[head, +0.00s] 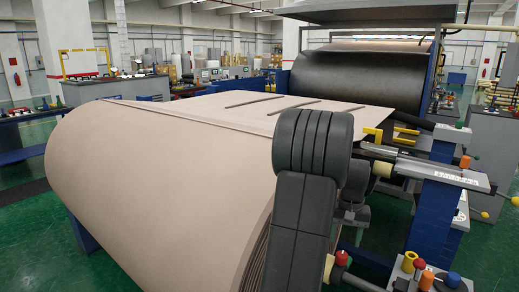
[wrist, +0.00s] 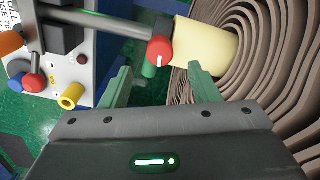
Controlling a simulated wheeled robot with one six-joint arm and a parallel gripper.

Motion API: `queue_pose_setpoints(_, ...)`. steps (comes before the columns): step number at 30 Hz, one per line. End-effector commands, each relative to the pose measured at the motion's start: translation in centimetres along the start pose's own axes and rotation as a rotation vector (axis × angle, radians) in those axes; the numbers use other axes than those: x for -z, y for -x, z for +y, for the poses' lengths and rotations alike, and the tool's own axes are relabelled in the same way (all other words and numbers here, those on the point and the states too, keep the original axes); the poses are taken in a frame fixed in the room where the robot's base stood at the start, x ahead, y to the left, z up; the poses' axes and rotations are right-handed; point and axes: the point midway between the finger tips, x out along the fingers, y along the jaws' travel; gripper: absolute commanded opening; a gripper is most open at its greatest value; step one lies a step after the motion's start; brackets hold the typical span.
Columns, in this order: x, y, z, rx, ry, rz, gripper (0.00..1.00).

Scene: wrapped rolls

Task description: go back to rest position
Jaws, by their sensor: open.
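My gripper (wrist: 158,69) shows in the wrist view with its two green fingers spread apart and nothing held between them. It is near the spiral end of the big wrapped roll (wrist: 262,70), with a cream core (wrist: 207,43) and a red knob (wrist: 160,51) beyond the fingertips. In the head view, the pale beige roll (head: 160,160) fills the left and middle. My dark grey arm stands in front of its right end and hides part of it. The gripper itself cannot be made out in the head view.
A blue machine frame (head: 437,200) with levers and coloured knobs stands close on the right. A control panel (wrist: 75,75) with red and yellow knobs is left of the fingers. A dark roller (head: 360,78) is behind. Green floor (head: 30,240) is open at left.

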Motion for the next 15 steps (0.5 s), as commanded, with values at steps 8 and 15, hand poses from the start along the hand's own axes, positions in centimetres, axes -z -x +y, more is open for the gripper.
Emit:
queue_pose_setpoints(8,0.1,5.7,0.0,-0.001,0.000,0.005,0.56)
queue_pose_setpoints(15,-0.1,3.1,0.0,0.000,0.000,-0.007,0.56)
